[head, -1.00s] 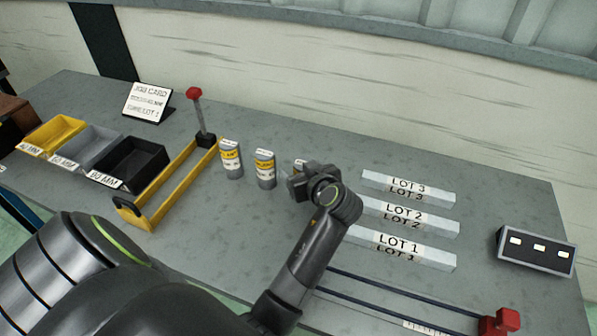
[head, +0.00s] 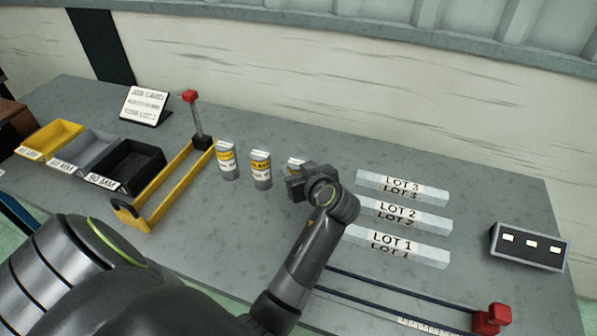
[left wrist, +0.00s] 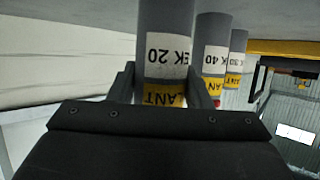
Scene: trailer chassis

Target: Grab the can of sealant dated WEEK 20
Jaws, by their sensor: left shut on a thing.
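The sealant can marked WEEK 20 (left wrist: 165,45) stands between the fingers of my left gripper (left wrist: 163,85) in the left wrist view, which shows it upside down; its label reads "EK 20". In the head view only the top of this can (head: 295,163) shows behind my left gripper (head: 297,182), which is shut on it. A second can (head: 261,170), reading "EK 40" in the left wrist view (left wrist: 210,60), stands to its left. A third can (head: 227,160), which seems to read "EK 30" (left wrist: 237,50), stands farther left. My right gripper is not in view.
A yellow frame with a red-knobbed lever (head: 191,97) stands left of the cans, with parts bins (head: 128,165) beyond it. Bars marked LOT 1 (head: 395,246), LOT 2 and LOT 3 lie to the right. A job card (head: 144,105) stands at the back.

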